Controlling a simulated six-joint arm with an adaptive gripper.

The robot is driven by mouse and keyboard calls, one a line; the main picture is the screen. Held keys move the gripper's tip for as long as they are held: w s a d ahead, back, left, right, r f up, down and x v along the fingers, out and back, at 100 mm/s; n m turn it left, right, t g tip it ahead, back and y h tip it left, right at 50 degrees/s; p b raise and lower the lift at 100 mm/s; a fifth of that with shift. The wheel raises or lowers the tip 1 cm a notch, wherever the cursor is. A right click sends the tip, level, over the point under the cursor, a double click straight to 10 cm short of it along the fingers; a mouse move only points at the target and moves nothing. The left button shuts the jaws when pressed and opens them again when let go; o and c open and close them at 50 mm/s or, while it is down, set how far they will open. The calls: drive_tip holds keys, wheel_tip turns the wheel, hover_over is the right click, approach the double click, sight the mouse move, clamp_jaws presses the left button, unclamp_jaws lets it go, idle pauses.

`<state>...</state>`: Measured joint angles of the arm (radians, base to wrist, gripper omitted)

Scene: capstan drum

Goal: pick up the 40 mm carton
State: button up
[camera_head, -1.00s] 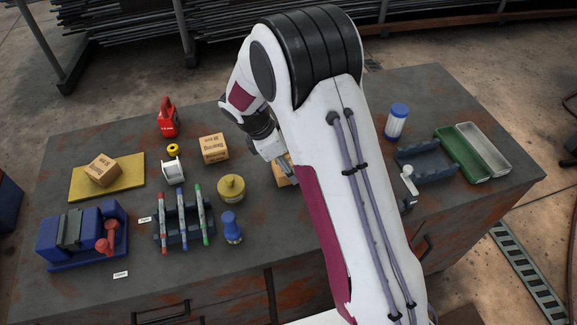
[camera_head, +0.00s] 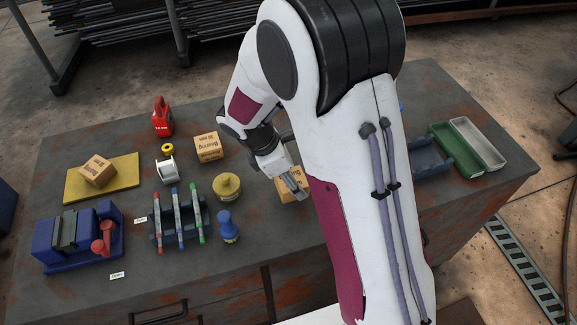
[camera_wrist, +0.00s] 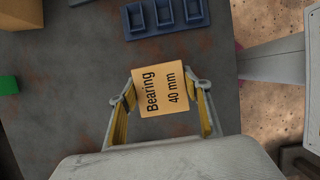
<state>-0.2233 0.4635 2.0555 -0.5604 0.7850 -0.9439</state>
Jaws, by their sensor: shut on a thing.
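The 40 mm carton (camera_wrist: 163,90) is a small orange-tan box, and its label "Bearing 40 mm" faces the wrist camera. My gripper (camera_wrist: 163,100) has one finger on each side of the carton and is shut on it. In the head view the carton (camera_head: 291,185) shows beside my gripper (camera_head: 297,184), partly hidden by the gripper and my arm. I cannot tell whether the carton touches the bench.
Another bearing carton (camera_head: 208,147) stands to the left, and a third carton (camera_head: 97,170) sits on a yellow mat (camera_head: 125,180). A yellow round pot (camera_head: 228,187) and a blue bottle (camera_head: 228,226) stand nearby. Green (camera_head: 457,150) and pale (camera_head: 478,144) trays lie right.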

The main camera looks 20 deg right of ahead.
drive_tip(key=s, duration=1)
idle(0.7)
